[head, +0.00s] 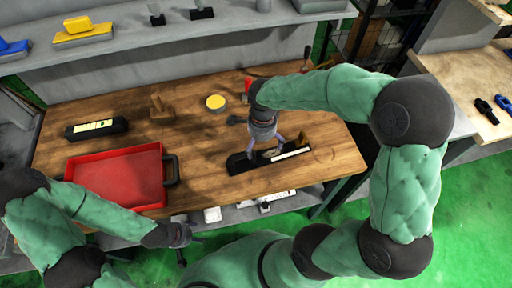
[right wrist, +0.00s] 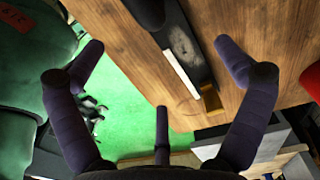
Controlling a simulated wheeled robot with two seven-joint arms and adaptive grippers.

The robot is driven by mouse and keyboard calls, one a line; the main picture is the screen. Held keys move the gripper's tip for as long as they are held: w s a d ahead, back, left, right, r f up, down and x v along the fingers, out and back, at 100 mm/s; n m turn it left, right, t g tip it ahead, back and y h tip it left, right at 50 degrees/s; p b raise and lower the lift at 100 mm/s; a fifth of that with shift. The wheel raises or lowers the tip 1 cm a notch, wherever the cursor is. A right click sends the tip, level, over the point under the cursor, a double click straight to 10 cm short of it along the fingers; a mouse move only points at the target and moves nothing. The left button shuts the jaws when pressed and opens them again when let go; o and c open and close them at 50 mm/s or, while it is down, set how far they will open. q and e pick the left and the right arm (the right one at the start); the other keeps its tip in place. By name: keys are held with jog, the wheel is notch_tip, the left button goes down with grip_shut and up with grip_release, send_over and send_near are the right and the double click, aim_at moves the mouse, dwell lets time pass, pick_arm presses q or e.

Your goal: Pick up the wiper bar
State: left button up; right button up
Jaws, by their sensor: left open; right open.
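A long black bar (head: 240,163) with a pale strip along one edge lies on the wooden table; it looks like the wiper bar, though I cannot be certain. In the right wrist view the black bar (right wrist: 187,45) shows its pale strip (right wrist: 181,74) and a brass-coloured end piece (right wrist: 211,100). My right gripper (head: 264,148) is open above the bar, its purple fingers spread. In the wrist view the open right gripper (right wrist: 160,48) has the bar between its fingers, with no clear contact. My left gripper (head: 190,243) is open and empty, low in front of the table.
On the table (head: 215,185) are a red tray (head: 115,178), a black case with a yellow label (head: 96,128), a wooden block (head: 161,107) and a yellow-topped round tin (head: 216,102). A grey shelf (head: 230,28) runs behind. Green floor (head: 430,260) lies to the right.

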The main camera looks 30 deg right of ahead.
aim_at(262, 160)
jog(key=f, duration=0.2)
jog(key=f+b, duration=0.1)
jog(key=f, duration=0.1)
jog(key=shift+s, duration=0.3)
jog(key=shift+w+f, duration=0.15)
jog(key=shift+f, duration=0.35)
jog(key=shift+d+f+b, duration=0.15)
jog(key=shift+f+b, duration=0.3)
jog(key=shift+f, duration=0.9)
jog(key=shift+d+f+b, duration=0.1)
jog(key=shift+f+b, duration=0.3)
jog(key=shift+f, duration=0.9)
jog(key=shift+r, duration=0.1)
jog(key=c, duration=1.6)
